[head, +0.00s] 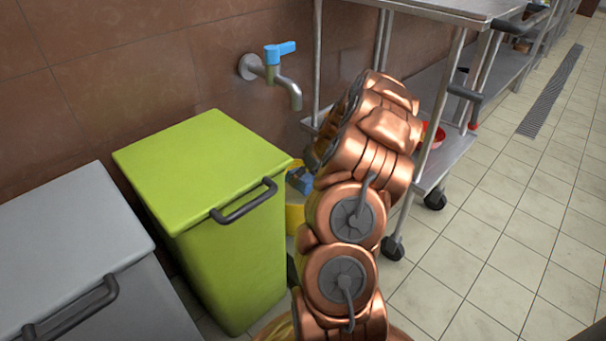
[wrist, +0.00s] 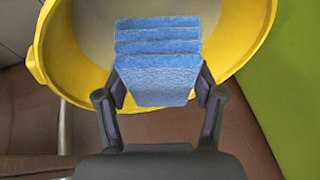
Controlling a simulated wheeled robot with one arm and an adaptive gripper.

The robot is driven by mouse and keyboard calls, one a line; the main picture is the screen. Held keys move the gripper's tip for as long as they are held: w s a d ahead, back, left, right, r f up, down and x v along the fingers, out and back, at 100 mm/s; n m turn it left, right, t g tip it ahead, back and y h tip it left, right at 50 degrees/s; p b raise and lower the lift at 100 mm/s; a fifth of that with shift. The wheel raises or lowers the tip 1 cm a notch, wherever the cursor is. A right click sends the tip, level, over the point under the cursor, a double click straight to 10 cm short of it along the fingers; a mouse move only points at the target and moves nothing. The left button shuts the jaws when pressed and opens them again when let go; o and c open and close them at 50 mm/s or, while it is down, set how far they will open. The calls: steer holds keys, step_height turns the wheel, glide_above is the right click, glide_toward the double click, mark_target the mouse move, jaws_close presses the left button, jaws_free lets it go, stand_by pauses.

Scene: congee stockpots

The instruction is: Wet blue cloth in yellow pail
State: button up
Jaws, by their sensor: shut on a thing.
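The blue cloth (wrist: 158,50), folded in layers, is between the two fingers of my gripper (wrist: 160,92) in the wrist view. My gripper is shut on it. The yellow pail (wrist: 62,62) is beyond the cloth, and the cloth's far part overlaps the pail's opening. I cannot tell how high above the pail the cloth is. A grey-beige surface shows inside the pail. In the head view the pail (head: 294,217) stands right of the green bin, and a bit of the blue cloth (head: 300,181) shows over it. My arm hides the gripper there.
A green lidded bin (head: 205,165) and a grey bin (head: 65,235) stand left of the pail. A wall tap (head: 290,88) with a blue handle is behind. A wheeled metal cart (head: 447,158) with a red bowl (head: 432,135) is at right. The tiled floor front right is clear.

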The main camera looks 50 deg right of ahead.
steer(key=shift+f+b, duration=1.25)
steer(key=shift+f, duration=2.4)
steer(key=shift+r+p, duration=3)
steer(key=shift+r, duration=4.4)
